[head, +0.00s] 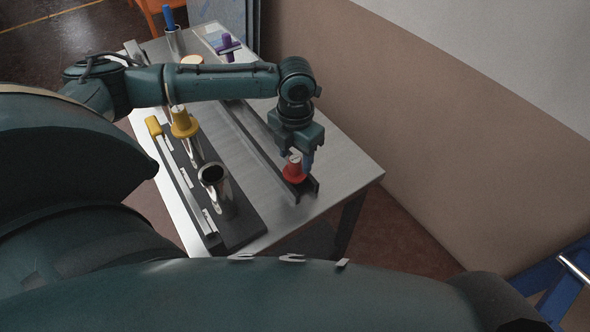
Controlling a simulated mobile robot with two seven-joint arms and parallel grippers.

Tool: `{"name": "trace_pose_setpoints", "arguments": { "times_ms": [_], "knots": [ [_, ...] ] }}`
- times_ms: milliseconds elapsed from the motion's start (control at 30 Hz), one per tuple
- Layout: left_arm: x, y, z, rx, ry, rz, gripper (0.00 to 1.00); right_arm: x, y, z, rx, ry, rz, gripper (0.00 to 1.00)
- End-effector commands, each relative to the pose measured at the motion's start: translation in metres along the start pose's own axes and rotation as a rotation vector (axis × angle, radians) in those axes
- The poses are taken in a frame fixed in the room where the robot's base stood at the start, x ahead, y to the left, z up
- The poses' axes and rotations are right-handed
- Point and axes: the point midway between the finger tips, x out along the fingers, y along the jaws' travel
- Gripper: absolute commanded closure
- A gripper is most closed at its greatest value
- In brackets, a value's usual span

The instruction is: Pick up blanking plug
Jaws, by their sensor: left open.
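A red tapered plug (293,169), which I take to be the blanking plug, sits at the near end of a grey metal channel (256,137) on the table. My left gripper (301,158) points down right over it, open. One finger shows at the plug's right side; the other is hard to make out, and I cannot tell whether the fingers touch the plug. A yellow plug (184,124) tops a shiny tube, and a purple plug-like piece (228,45) stands at the far end of the channel. My right gripper is out of view.
The metal table (331,156) stands near a brown and white wall (420,125). A dark base (237,231) holds an open shiny tube (215,187) left of the gripper. A cup with a blue item (167,17) is at the back. The table's right edge is clear.

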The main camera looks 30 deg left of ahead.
Motion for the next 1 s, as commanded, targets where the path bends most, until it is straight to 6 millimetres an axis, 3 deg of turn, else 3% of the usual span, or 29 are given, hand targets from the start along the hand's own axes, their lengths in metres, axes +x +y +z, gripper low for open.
{"name": "trace_pose_setpoints", "arguments": {
  "times_ms": [200, 467, 1000],
  "knots": [
    [0.029, 0.001, 0.001, 0.001, 0.001, -0.001, 0.48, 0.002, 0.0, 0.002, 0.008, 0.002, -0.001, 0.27],
    [0.031, 0.001, 0.002, 0.001, -0.001, -0.001, 0.48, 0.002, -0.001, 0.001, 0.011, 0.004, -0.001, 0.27],
    [0.03, 0.001, 0.001, 0.0, 0.0, -0.001, 0.92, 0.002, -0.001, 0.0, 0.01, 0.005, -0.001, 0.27]
  ]
}}
